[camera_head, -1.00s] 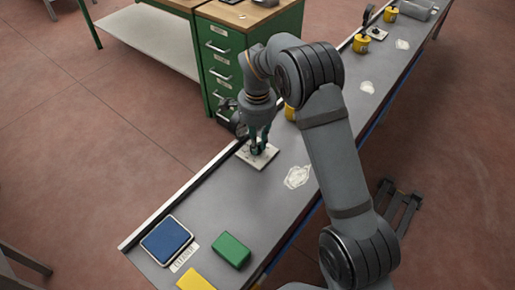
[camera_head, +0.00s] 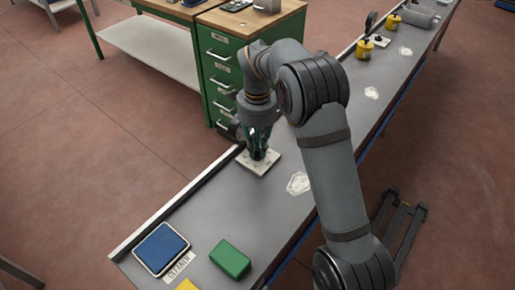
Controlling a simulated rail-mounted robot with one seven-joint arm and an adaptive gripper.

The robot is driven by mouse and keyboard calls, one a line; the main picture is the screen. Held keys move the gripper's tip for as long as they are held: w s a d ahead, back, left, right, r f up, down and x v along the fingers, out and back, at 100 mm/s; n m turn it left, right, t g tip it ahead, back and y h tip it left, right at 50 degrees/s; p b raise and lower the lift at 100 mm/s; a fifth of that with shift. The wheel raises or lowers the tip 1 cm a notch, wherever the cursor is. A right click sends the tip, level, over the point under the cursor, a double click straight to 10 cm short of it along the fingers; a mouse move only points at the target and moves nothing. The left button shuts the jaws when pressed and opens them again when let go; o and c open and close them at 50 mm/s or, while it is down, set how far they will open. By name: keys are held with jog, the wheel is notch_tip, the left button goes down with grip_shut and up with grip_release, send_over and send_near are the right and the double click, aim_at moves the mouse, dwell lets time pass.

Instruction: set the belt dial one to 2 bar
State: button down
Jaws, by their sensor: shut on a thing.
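My gripper (camera_head: 258,152) points down over a small pale square plate (camera_head: 262,166) on the grey bench. It is shut on a small dark part at the middle of this plate, probably the dial knob, which the fingers mostly hide. The dial's scale and pointer are too small and too covered to read. Farther along the bench, another small pale plate with a dark knob (camera_head: 380,41) lies between yellow pots; I cannot tell which dial is number one.
A blue pad in a tray (camera_head: 162,248), a green block (camera_head: 231,259) and a partly cut-off yellow block (camera_head: 187,285) lie at the bench's near end. A green drawer cabinet (camera_head: 222,65) stands behind the bench.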

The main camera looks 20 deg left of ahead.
aim_at(257, 150)
dwell(0.3)
jog(key=c, duration=1.9)
grip_release()
jog(key=shift+c, duration=0.2)
jog(key=shift+r, duration=0.1)
notch_tip(257, 150, up, 12)
notch_tip(257, 150, down, 12)
jog(key=shift+f, duration=0.15)
